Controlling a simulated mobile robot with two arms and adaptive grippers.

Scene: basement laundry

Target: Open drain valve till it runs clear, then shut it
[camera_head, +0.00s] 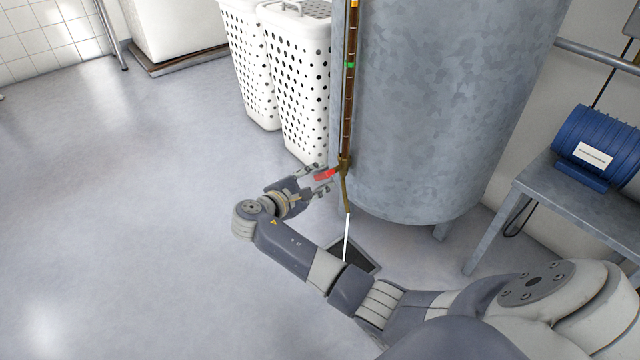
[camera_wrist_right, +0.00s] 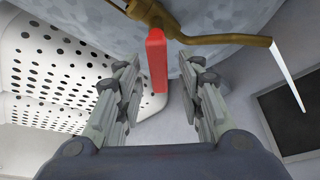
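The brass drain valve (camera_head: 344,164) sits low on the front of the grey metal tank (camera_head: 440,100). Its red lever (camera_head: 325,174) sticks out to the left, toward my right gripper (camera_head: 314,180). A white stream (camera_head: 347,236) without visible brown tint runs from the brass spout (camera_wrist_right: 228,40) down to a dark square floor drain (camera_head: 358,256). In the wrist view the lever (camera_wrist_right: 157,62) lies between the tips of my right gripper's open fingers, with gaps on both sides. My left gripper is out of view.
White perforated baskets (camera_head: 298,90) stand close to the left of the tank, behind the gripper. A grey bench (camera_head: 560,200) with a blue ribbed unit (camera_head: 597,145) stands at right. The floor at left is clear.

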